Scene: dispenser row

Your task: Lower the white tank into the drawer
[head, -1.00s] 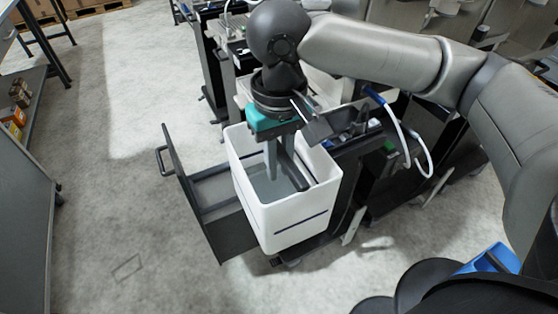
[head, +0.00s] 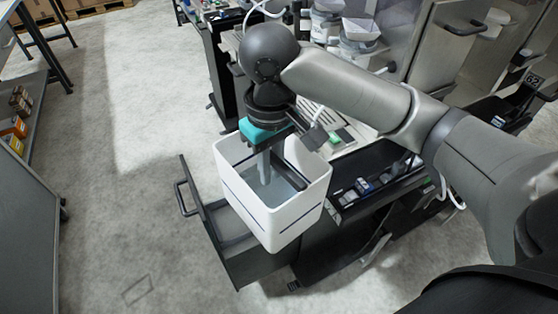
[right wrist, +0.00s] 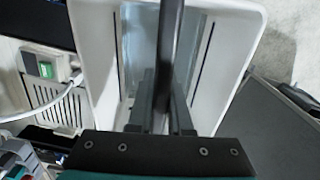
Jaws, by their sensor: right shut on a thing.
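The white tank (head: 300,215) is an open-topped box with a dark slot in its side, hanging slightly tilted in the head view. My right gripper (head: 284,168) reaches down into its mouth and is shut on the dark bar across it. In the right wrist view the fingers (right wrist: 160,108) close around this bar (right wrist: 172,45), between the tank's white walls (right wrist: 243,50). The dark grey drawer (head: 208,222) is pulled open with its handle at the left. The tank is over the drawer and hides much of its inside; the gap below cannot be judged. My left gripper is not in view.
The dispenser cabinet stands right of the drawer, with a black tray of small items (head: 365,185) and a green-lit switch (right wrist: 46,68). A grey shelf unit (head: 30,215) is at the far left. The floor (head: 130,190) between is clear.

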